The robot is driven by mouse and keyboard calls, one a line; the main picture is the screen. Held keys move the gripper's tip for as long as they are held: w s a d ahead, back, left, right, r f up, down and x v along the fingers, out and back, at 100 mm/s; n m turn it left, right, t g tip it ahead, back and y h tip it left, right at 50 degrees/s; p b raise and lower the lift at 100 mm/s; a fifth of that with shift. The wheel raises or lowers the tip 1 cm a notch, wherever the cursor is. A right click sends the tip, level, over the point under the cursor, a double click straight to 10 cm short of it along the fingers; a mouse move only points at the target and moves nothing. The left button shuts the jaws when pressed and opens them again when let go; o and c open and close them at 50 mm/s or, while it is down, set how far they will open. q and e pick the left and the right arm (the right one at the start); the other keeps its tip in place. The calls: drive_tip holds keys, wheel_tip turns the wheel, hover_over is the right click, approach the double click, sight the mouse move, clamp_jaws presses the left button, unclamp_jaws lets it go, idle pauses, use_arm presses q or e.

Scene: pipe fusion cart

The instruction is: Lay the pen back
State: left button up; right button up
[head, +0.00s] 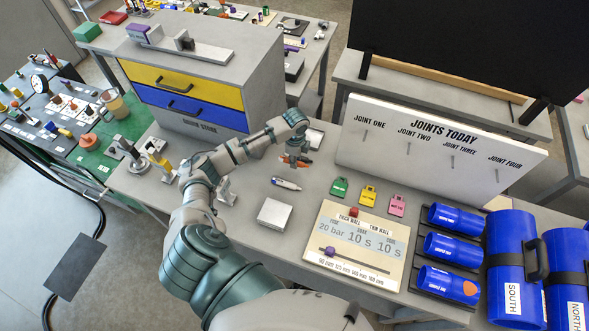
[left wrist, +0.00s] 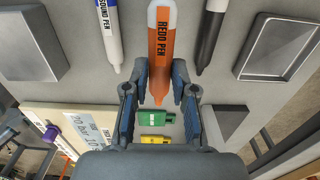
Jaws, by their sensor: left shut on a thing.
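My left gripper (head: 297,157) is above the grey bench. It is shut on the orange redo pen (left wrist: 160,50), which shows between its fingers in the left wrist view, label readable. The pen's orange body shows small in the head view (head: 296,160). Whether the pen touches the bench is unclear. A white and blue pen labelled "sound pen" (left wrist: 109,30) lies to its left in the left wrist view, also on the bench in the head view (head: 286,184). A black and white pen (left wrist: 212,35) lies to its right. My right gripper is not in view.
A pale block (head: 275,215) and a printed board with a slider (head: 352,250) lie nearer me. Green (head: 340,188), yellow and pink tags lie to the right, before the "Joints Today" board (head: 436,150). A shallow tray (left wrist: 277,48) is near the black pen. A drawer cabinet (head: 206,85) stands behind left.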

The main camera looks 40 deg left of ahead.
sight(295, 173)
use_arm(q)
drive_tip(key=f, duration=0.3)
drive_tip(key=f+p, duration=0.1)
drive_tip(key=f, duration=0.2)
drive_tip(key=shift+a, duration=0.2)
drive_tip(key=o, duration=0.9)
drive_tip(key=shift+d, duration=0.1)
drive_tip(key=shift+f, duration=0.15)
drive_tip(key=r+b, duration=0.1)
drive_tip(key=r, duration=0.7)
drive_tip(key=r+b, duration=0.1)
drive_tip(key=r, duration=0.8)
drive_tip(key=shift+s+d+r, duration=0.1)
drive_tip(key=shift+s+r, duration=0.1)
drive_tip(key=shift+r, duration=0.05)
drive_tip(key=shift+s+f, duration=0.1)
